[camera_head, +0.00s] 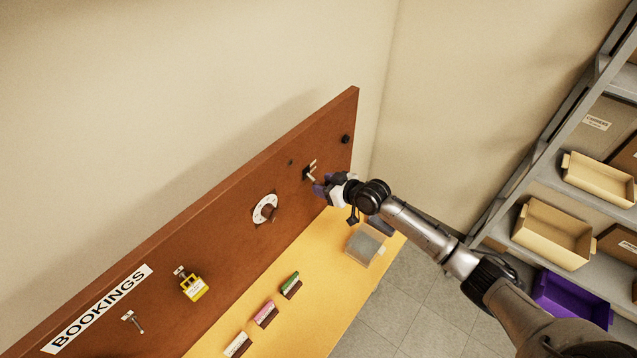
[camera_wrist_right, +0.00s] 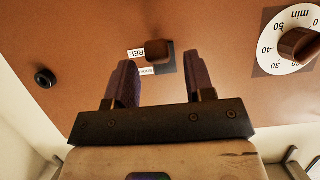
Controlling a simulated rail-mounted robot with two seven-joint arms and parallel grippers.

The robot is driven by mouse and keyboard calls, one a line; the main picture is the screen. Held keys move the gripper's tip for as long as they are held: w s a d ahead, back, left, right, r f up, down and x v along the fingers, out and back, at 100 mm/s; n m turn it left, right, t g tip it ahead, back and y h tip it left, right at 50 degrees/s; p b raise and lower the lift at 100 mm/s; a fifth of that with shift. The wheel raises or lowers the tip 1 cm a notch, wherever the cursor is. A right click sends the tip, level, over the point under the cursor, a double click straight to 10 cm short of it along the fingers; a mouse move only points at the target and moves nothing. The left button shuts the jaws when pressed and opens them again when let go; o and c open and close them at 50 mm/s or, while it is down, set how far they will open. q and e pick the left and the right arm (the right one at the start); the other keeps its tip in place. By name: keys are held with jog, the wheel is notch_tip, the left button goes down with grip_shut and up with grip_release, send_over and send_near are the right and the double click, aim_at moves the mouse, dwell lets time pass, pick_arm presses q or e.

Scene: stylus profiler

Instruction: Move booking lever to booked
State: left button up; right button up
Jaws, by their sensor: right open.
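The booking lever (camera_head: 309,174) sticks out from the brown upright board, on a small dark plate near the board's far right end. In the right wrist view its brown knob (camera_wrist_right: 158,50) is level with the white FREE label (camera_wrist_right: 137,53). A second label (camera_wrist_right: 147,71), only partly readable, is just below it in that view. My right gripper (camera_head: 321,187) is open in front of the lever. In the wrist view its two purple fingers (camera_wrist_right: 157,66) stand on either side of the knob's line, with a gap on both sides. My left gripper is not in view.
A dial (camera_head: 265,208) marked in minutes is left of the lever; a black knob (camera_head: 346,139) is to its right. A yellow padlock-like tag (camera_head: 193,288) hangs further left. The yellow shelf (camera_head: 330,290) below holds coloured blocks and a clear box (camera_head: 365,245).

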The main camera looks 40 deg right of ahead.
aim_at(315, 182)
jog(key=shift+x, duration=1.3)
grip_shut()
